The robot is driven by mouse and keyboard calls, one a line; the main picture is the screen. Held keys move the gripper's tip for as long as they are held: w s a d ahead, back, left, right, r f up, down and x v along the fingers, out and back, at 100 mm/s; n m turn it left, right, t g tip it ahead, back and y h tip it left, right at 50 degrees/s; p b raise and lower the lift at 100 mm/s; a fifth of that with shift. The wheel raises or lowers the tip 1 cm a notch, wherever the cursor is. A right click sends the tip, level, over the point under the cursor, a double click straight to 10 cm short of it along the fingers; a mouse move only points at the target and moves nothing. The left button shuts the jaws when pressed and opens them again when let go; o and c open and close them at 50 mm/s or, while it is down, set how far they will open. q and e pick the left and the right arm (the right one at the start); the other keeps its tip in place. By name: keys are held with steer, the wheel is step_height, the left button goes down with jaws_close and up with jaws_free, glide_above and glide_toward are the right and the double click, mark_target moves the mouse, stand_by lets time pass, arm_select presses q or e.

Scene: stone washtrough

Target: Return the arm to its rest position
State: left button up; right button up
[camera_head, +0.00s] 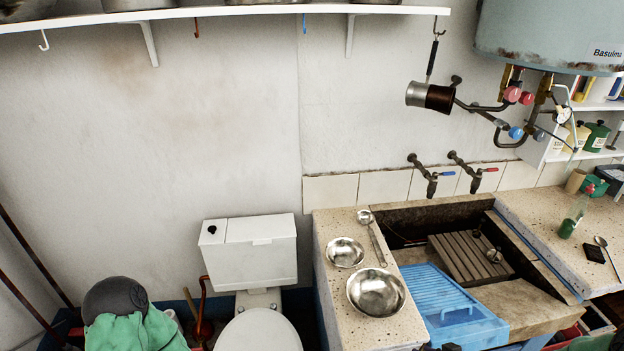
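Neither of my grippers can be made out in the head view. A small dark piece shows at the bottom edge, in front of the blue drainer (450,310). Too little of it is visible to tell whether it belongs to one of my arms. No whole arm is seen over the trough (530,305) or the counter (337,270).
Two metal bowls (376,292) (345,252) and a ladle (373,236) lie on the counter. A green bottle (573,220) stands on the right. Taps (430,175) and a water heater (550,35) project from the wall. A toilet (253,250) stands left of the counter.

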steer(key=s+a+f+g+y, duration=0.1)
steer(key=a+f+g, duration=0.2)
steer(key=a+f, duration=0.8)
arm_select(q)
steer(key=shift+w+d, duration=0.1)
steer(key=shift+w, duration=0.2)
arm_select(e)
steer(key=s+a+f+n+g, duration=0.1)
steer(key=s+a+f+g, duration=0.1)
steer(key=s+a, duration=0.3)
steer(key=s+a+f+n+g, duration=0.1)
steer(key=s+a+f+g, duration=0.1)
steer(key=s+a, duration=0.3)
steer(key=shift+s+a+f+g, duration=0.15)
steer(key=shift+a+f+g, duration=0.2)
steer(key=shift+a+g, duration=0.6)
